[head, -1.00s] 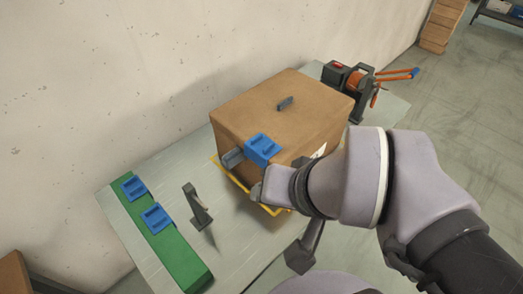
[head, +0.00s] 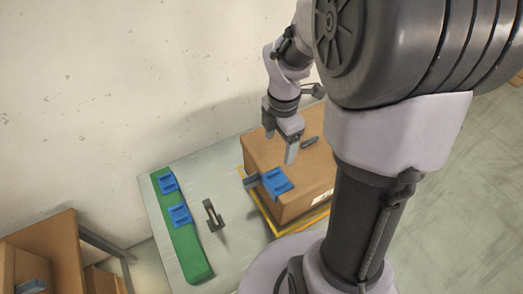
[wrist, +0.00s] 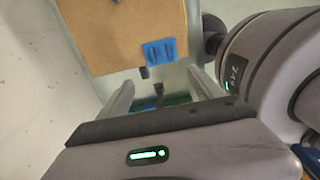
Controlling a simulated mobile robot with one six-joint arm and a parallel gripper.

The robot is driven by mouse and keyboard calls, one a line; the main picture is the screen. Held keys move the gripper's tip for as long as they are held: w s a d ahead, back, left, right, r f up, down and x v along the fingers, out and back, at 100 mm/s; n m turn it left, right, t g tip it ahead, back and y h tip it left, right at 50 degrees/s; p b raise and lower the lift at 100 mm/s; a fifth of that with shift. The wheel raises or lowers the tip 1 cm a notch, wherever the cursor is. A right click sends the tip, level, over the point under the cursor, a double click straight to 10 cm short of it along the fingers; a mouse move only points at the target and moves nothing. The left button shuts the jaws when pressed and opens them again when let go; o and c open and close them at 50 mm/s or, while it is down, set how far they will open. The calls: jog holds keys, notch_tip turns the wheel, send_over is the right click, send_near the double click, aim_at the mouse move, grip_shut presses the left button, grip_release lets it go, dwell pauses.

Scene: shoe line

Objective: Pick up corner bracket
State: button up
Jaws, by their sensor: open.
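A blue bracket (head: 277,182) sits at the near top edge of a brown cardboard box (head: 262,156), and it also shows in the wrist view (wrist: 160,52). Two more blue brackets, one farther (head: 168,182) and one nearer (head: 179,215), lie on a green strip (head: 190,250) at the left. I cannot tell which one the task means. My gripper (head: 279,142) is open and empty above the box, beyond the blue bracket on it. In the wrist view its two fingers (wrist: 161,90) are spread with nothing between them.
A grey bar (head: 251,181) sticks out beside the bracket on the box. A small dark piece (head: 310,142) lies on the box top. A dark upright stand (head: 213,214) stands between the strip and box. A brown shelf unit (head: 45,240) is at lower left.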

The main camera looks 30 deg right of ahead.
jog(key=b, duration=0.3)
send_near(275, 182)
jog(key=shift+w+d+f, duration=0.15)
jog(key=shift+d, duration=0.1)
jog(key=f, duration=0.2)
jog(key=f+b, duration=0.1)
jog(key=f, duration=0.2)
jog(key=shift+s+a+f, duration=0.15)
jog(key=shift+s, duration=0.05)
jog(key=shift+f, duration=0.4)
jog(key=shift+r, duration=0.1)
jog(key=c, duration=1.5)
jog(key=shift+r, duration=0.1)
